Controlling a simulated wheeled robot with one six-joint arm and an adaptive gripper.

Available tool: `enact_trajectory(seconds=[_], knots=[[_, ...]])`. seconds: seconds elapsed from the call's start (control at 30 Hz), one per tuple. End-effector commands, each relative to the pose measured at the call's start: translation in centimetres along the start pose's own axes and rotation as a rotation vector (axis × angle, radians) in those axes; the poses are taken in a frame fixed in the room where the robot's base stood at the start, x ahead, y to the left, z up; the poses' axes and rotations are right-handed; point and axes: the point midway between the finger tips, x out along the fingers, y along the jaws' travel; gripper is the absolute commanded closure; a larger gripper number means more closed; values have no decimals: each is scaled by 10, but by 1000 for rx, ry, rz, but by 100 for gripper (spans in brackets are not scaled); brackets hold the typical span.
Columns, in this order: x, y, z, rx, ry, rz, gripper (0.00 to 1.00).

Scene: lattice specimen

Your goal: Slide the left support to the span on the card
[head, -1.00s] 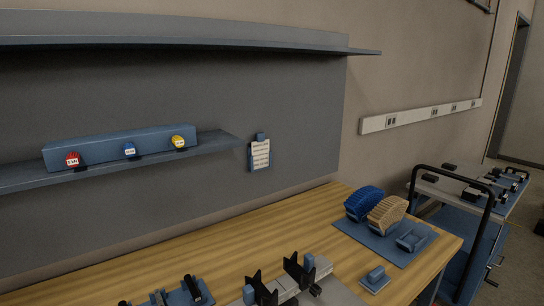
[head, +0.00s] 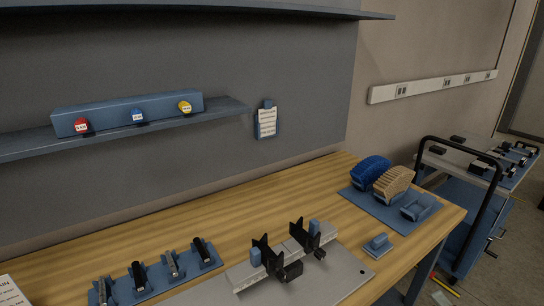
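A pale rail (head: 240,281) lies on a grey base plate (head: 345,277) at the front of the wooden bench. Two black upright supports stand on the rail, the left support (head: 266,256) and the right support (head: 298,236), with a gap between them. Each has a blue block beside it and a dark part low at its front. A white card (head: 267,122) on a blue clip hangs on the grey back panel; its print is too small to read. Another white card (head: 12,290) is cut off at the lower left. My gripper is not in view.
A blue rack (head: 165,280) with several black and grey tools stands left of the plate. A blue mat (head: 397,218) holds a blue and a tan ribbed piece. A small blue block (head: 378,244) sits at the right. A cart (head: 465,205) stands beyond the bench's right end.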

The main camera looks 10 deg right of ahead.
Motion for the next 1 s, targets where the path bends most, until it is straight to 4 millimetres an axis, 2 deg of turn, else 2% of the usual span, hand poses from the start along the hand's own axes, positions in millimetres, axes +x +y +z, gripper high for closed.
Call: enact_trajectory(seconds=[0.2, 0.27, 0.37, 0.5, 0.7, 1.0], knots=[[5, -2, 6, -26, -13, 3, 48], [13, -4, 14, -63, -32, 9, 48], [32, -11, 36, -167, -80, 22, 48], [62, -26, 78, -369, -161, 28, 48], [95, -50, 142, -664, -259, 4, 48], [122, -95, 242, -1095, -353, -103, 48]])
